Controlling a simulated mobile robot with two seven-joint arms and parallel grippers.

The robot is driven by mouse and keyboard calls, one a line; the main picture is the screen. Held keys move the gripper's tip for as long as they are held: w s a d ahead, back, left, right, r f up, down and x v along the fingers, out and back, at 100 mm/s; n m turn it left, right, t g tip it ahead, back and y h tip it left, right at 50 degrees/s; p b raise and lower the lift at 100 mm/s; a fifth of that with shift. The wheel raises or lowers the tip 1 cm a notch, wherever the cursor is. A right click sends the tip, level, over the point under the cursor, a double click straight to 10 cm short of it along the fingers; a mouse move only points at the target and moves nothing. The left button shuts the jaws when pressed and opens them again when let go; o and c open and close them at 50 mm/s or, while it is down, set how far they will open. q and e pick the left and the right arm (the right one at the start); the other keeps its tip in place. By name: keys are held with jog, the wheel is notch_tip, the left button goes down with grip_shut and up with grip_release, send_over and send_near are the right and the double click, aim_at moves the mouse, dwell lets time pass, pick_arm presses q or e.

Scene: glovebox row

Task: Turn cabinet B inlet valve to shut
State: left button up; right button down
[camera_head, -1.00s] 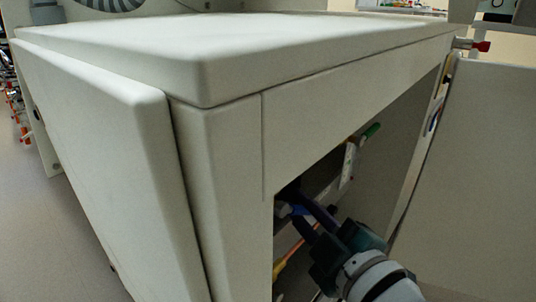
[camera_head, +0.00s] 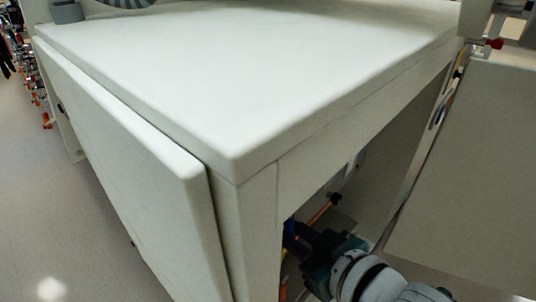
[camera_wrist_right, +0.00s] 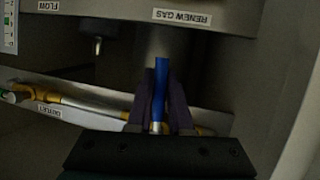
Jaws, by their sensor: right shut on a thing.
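In the right wrist view, a blue valve lever (camera_wrist_right: 160,88) stands upright in the picture between the dark purple fingers of my right gripper (camera_wrist_right: 160,100). The gripper is shut on it. The lever's lower end meets a brass-coloured pipe (camera_wrist_right: 85,112) along a pale panel. In the head view, my right gripper (camera_head: 297,236) reaches into the dark opening of the white cabinet (camera_head: 245,205), and its fingertips are partly hidden by the front frame. I cannot tell the lever's exact turn angle. My left gripper is not in view.
In the head view, an open door panel (camera_head: 470,170) stands to the right and a thick white panel (camera_head: 130,160) to the left.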

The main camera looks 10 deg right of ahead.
jog(key=shift+s+a+m, duration=0.1)
jog(key=shift+a+m, duration=0.1)
jog(key=shift+m, duration=0.1)
dwell(0.4)
jog(key=c, duration=0.8)
grip_release()
jog(key=shift+c, duration=0.2)
jog(key=p+v, duration=0.6)
jog(key=v, duration=0.4)
